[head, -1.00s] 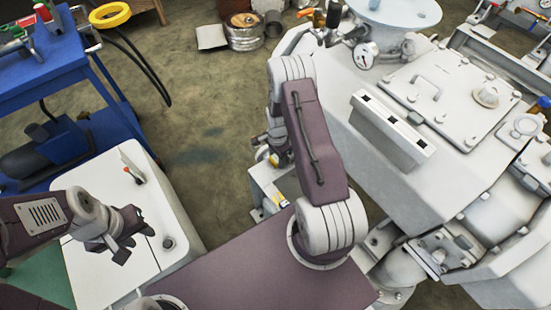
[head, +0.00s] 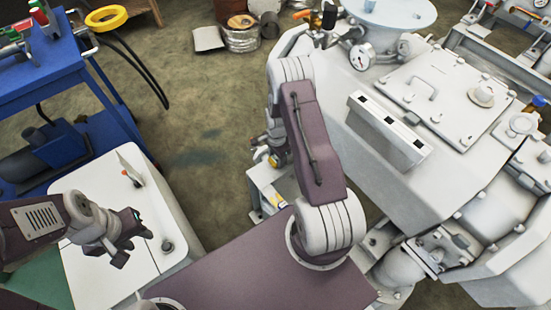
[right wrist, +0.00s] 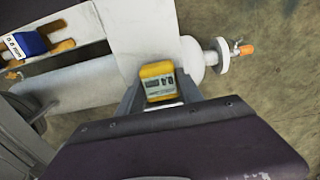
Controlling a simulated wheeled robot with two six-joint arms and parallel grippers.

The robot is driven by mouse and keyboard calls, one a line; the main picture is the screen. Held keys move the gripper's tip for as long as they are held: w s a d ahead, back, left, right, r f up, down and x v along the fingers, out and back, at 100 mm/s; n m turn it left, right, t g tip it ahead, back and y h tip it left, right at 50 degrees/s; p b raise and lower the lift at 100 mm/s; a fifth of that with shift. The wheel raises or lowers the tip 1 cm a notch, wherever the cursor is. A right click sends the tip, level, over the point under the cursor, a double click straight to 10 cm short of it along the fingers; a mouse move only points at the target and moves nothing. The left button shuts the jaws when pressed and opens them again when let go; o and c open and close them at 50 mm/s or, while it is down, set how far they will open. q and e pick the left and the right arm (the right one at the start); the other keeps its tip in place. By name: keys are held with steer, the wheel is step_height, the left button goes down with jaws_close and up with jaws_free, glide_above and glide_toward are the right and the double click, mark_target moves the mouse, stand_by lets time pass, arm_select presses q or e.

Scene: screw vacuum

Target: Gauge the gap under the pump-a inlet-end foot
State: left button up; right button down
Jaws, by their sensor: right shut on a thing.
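My right gripper (right wrist: 160,84) is shut on a small yellow device with a grey display panel (right wrist: 158,83), seen between its fingers in the right wrist view. In the head view my right gripper (head: 270,158) hangs beyond my forearm, beside the big pale machine (head: 400,120), mostly hidden. In the right wrist view a pale cylindrical body (right wrist: 90,85) lies just beyond the device. I cannot tell which foot is the inlet-end one, nor see a gap. My left gripper (head: 134,247) is above the white cabinet top, its fingers apart and empty.
The white cabinet (head: 85,250) carries a small orange-tipped item (head: 125,172). A blue cart (head: 45,75) with tools stands at the upper left. An orange-handled valve (right wrist: 243,50) sticks out beside the cylinder. Open floor (head: 190,130) lies between cabinet and machine.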

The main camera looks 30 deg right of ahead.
steer(key=shift+d, duration=0.1)
steer(key=c, duration=0.7)
jaws_free()
step_height(320, 180, up, 9)
steer(key=p, duration=0.3)
